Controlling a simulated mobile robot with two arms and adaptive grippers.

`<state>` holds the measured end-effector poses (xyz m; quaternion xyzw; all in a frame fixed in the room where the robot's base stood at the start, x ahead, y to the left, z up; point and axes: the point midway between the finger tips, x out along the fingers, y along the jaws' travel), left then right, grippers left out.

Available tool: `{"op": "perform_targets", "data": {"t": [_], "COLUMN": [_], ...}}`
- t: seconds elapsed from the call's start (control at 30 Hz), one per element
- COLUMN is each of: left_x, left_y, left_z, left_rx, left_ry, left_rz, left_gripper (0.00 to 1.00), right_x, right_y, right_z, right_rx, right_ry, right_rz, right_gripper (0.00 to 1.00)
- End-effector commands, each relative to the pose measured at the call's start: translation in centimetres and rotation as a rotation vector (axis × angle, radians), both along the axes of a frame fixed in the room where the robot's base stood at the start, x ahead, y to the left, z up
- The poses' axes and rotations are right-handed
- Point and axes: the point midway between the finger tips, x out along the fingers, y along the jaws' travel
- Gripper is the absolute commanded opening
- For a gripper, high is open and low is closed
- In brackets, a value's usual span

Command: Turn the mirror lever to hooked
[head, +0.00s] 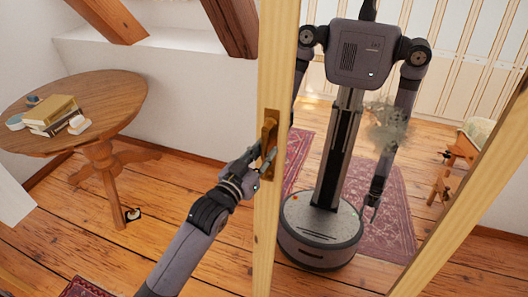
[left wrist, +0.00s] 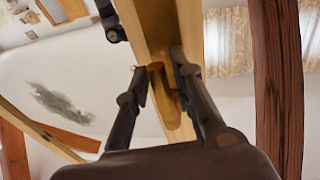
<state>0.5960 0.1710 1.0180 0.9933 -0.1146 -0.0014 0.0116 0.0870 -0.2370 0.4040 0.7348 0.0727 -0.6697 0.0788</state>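The mirror (head: 345,190) has a pale wooden frame (head: 278,60) and shows my own reflection. A brass-coloured lever (head: 269,132) on a plate sits on the frame's left upright. My left gripper (head: 262,160) is at the lever's lower part. In the left wrist view the lever (left wrist: 168,100) lies between the two parted fingers of my left gripper (left wrist: 162,72). The left finger looks apart from the lever; I cannot tell whether the right one touches it. My right gripper shows only as a small reflection in the mirror, hanging low.
A round wooden table (head: 110,95) with books (head: 52,115) stands at the left. Dark timber braces (head: 232,25) slope down from above. Bare plank floor (head: 150,200) lies between the table and the mirror. A corner of a red rug (head: 85,288) shows at the lower left.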

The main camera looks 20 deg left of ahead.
Motion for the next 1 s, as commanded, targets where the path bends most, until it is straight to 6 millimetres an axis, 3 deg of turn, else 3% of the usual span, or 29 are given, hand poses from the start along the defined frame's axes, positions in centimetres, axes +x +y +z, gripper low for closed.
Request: {"op": "perform_targets", "data": {"t": [0.3, 1.0], "left_x": [-0.02, 0.29], "left_y": [0.00, 0.05], "left_z": [0.00, 0.01], "left_rx": [0.000, 0.009], "left_ry": [0.000, 0.000], "left_rz": [0.000, -0.001], "left_gripper": [0.00, 0.00], "right_x": [0.00, 0.03], "right_y": [0.08, 0.37], "right_z": [0.00, 0.02], "right_rx": [0.001, 0.004], "right_ry": [0.000, 0.000], "right_rz": [0.000, 0.000], "right_gripper": [0.40, 0.40]}}
